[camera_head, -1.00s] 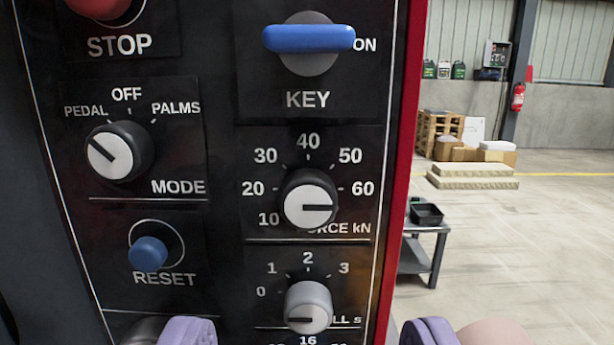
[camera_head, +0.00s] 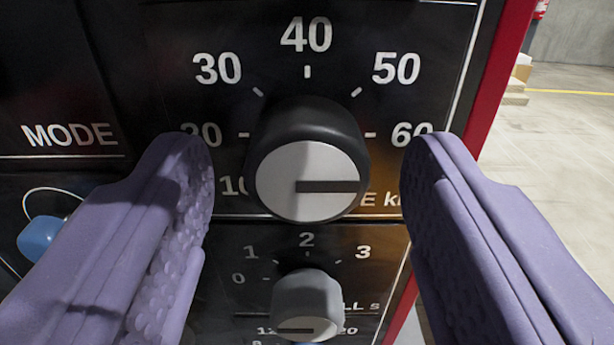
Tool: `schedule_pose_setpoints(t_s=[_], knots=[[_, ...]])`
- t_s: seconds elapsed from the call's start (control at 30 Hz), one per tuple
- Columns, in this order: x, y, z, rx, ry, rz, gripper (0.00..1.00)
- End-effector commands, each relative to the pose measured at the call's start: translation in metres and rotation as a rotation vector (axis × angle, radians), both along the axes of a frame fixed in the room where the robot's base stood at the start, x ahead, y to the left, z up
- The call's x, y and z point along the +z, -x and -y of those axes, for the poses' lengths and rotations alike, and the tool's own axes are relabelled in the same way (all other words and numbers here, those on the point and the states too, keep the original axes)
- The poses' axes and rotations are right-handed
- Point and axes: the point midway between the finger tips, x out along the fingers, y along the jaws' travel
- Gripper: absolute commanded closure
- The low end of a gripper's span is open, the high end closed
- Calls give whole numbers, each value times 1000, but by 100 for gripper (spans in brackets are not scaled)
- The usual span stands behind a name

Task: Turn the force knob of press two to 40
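The force knob (camera_head: 308,165) is a black knob with a white face, in the middle of the view. The dark line on its face points right, toward the 60 mark. The numbers 30, 40, 50 and 60 show around it; 20 and 10 are partly hidden by my left finger. My gripper (camera_head: 308,150) has two purple padded fingers, spread wide on either side of the knob. The fingers are open and empty, with a clear gap on each side of the knob.
A grey knob (camera_head: 306,300) with a 0 to 3 scale sits just below the force knob. A blue reset button (camera_head: 40,238) is at the left, beside my left finger. The panel's red edge (camera_head: 500,80) is at the right, with open floor beyond.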

Motion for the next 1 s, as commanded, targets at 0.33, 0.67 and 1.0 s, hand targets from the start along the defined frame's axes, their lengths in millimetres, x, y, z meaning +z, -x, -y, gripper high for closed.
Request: schedule_pose_setpoints(t_s=[0.33, 0.67, 1.0], knots=[[0, 0, 0, 0, 2, 0, 95], [-2, 0, 0, 0, 88, 3, 95], [-4, 0, 1, 0, 364, 12, 95]])
